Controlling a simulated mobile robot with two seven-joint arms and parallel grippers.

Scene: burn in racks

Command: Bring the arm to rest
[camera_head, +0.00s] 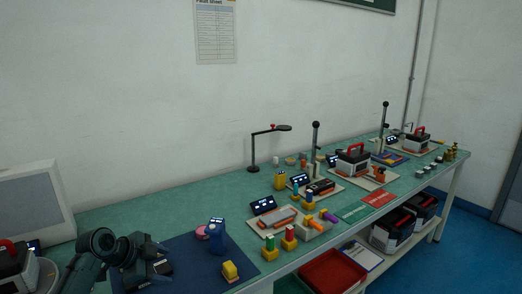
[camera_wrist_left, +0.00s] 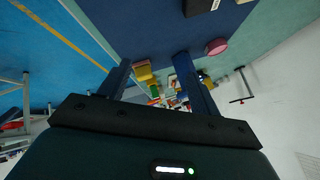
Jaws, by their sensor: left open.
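My left arm comes in at the lower left of the head view, and its gripper (camera_head: 148,268) is low over the left part of the dark blue mat (camera_head: 185,262). In the left wrist view the two fingers of the left gripper (camera_wrist_left: 152,62) stand apart with nothing held between them. Workbench items show in the distance beyond the gap. My right gripper is not in view.
On the mat stand a blue container (camera_head: 217,240), a pink round piece (camera_head: 201,232) and a yellow block (camera_head: 230,271). A pale box-like unit (camera_head: 28,205) stands at the left. Several stations line the green bench to the right; a red bin (camera_head: 332,272) sits below.

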